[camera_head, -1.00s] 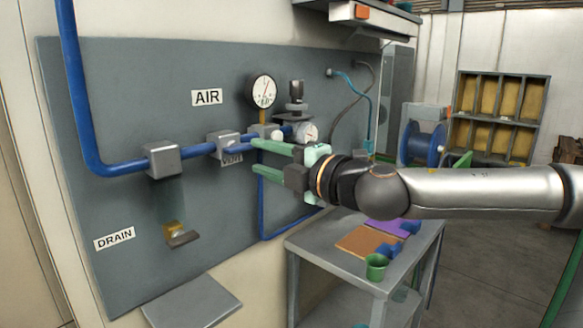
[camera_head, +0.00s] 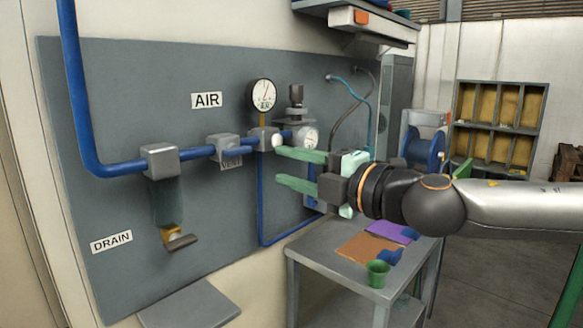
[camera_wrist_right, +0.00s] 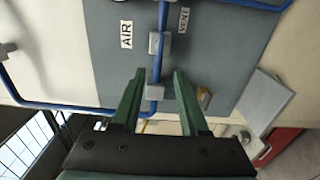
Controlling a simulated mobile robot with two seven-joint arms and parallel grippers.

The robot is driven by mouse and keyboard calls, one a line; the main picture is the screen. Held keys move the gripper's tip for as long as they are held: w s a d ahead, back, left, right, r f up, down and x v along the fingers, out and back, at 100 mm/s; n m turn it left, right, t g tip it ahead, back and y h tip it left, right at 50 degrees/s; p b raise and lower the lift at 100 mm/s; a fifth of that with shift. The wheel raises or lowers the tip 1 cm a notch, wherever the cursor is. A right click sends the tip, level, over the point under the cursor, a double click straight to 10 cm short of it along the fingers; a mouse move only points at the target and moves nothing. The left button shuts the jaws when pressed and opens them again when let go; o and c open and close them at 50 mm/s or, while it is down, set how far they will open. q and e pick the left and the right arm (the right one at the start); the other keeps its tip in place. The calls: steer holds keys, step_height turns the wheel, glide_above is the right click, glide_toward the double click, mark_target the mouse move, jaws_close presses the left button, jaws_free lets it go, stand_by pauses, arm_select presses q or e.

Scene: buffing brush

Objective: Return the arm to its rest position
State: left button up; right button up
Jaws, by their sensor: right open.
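My right gripper (camera_head: 278,167) comes in from the right in the head view, in front of the grey air panel (camera_head: 110,90). Its two green fingers point left toward the panel, are spread apart and hold nothing. The fingers also show in the right wrist view (camera_wrist_right: 160,75), with the blue pipe and a grey block between and beyond them. The gauge (camera_head: 263,95) and regulator (camera_head: 296,105) are just above and behind the fingertips. My left gripper is out of view.
A blue air pipe (camera_head: 75,90) runs along the panel through a grey block (camera_head: 160,160), with a drain valve (camera_head: 178,238) below. A grey cart (camera_head: 320,255) with mats and a green cup (camera_head: 377,273) stands below my right arm. A hose reel (camera_head: 425,148) is behind.

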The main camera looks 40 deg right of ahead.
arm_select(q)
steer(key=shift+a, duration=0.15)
arm_select(e)
steer(key=w+a+f+m+g, duration=0.2)
steer(key=a+f+m, duration=0.25)
steer(key=f, duration=0.85)
steer(key=w+a+f+m+g, duration=0.25)
steer(key=a+f, duration=0.25)
steer(key=f, duration=0.8)
steer(key=s+a+f+m+g+h, duration=0.15)
steer(key=s+f+m+g, duration=0.35)
steer(key=s+f, duration=0.65)
steer(key=s+a+f+m+g, duration=0.3)
steer(key=s+f+m+g, duration=0.2)
steer(key=s+f, duration=0.6)
arm_select(q)
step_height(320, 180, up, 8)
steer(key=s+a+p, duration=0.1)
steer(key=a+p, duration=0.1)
steer(key=p, duration=0.8)
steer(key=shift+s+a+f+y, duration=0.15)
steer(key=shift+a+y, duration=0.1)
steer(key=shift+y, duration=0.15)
arm_select(e)
steer(key=w+a+f+t+y, duration=0.2)
steer(key=w+a+t, duration=0.2)
steer(key=w+t, duration=0.1)
steer(key=shift+f+t, duration=0.15)
steer(key=shift+t, duration=0.2)
